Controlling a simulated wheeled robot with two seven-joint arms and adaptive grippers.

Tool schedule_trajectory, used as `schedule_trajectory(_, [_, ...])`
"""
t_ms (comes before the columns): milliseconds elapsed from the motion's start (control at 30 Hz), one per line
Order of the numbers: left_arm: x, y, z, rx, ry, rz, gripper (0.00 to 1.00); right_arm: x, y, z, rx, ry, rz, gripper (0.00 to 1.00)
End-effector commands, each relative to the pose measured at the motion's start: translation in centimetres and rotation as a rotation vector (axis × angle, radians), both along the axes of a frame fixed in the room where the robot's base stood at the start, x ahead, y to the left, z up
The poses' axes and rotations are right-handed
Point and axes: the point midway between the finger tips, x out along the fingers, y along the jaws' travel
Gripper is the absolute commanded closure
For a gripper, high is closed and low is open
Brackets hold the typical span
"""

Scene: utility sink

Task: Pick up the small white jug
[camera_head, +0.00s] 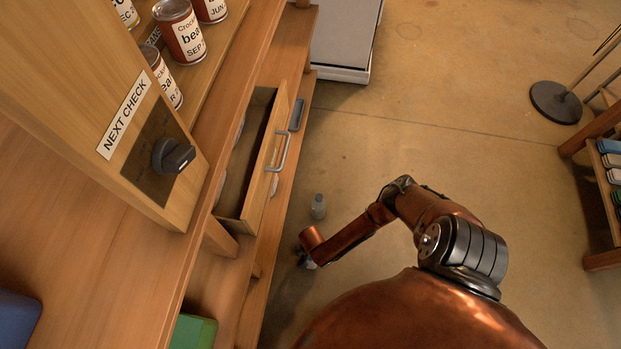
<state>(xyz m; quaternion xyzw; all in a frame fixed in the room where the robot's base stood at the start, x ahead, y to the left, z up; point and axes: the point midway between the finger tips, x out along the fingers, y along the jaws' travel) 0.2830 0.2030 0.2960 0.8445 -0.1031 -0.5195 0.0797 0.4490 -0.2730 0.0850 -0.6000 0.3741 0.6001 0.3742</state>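I cannot make out a small white jug in this view. Pale edges show at the open drawer (262,165), but too little of them shows to tell what they are. One copper-coloured arm of mine, which appears to be the right one, reaches left from the lower right, low beside the bench. Its gripper (306,261) is small and mostly hidden at the arm's end, so its opening and any contents cannot be told. My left gripper is out of view.
Labelled cans (181,31) stand on the wooden shelf at upper left, above a "NEXT CHECK" label (123,115) and black knob (173,156). A small bottle (318,206) stands near my arm. A round-based stand (556,102) is at right. Floor between is clear.

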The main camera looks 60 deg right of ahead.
Motion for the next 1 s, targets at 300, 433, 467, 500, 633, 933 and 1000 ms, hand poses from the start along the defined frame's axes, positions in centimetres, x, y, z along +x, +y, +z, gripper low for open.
schedule_trajectory(300, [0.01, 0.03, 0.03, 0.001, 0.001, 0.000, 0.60, 0.01, -0.04, 0.03, 0.000, 0.000, 0.000, 0.54])
schedule_trajectory(433, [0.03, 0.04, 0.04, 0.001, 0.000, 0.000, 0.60, 0.00, -0.04, 0.02, 0.000, 0.000, -0.001, 0.63])
schedule_trajectory(467, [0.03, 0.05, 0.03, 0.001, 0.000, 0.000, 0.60, 0.00, -0.03, 0.02, 0.000, 0.000, -0.001, 0.65])
schedule_trajectory(500, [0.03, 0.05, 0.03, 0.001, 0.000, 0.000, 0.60, 0.00, -0.03, 0.02, 0.000, 0.000, 0.000, 0.68])
schedule_trajectory(633, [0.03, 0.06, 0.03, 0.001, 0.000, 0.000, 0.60, 0.02, -0.01, 0.02, 0.000, 0.000, 0.000, 0.77])
schedule_trajectory(933, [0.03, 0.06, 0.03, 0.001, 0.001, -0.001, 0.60, 0.05, 0.00, 0.03, 0.000, -0.001, 0.000, 0.97])
schedule_trajectory(1000, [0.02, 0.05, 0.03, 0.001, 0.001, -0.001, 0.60, 0.06, 0.01, 0.03, 0.000, -0.001, 0.000, 1.00])
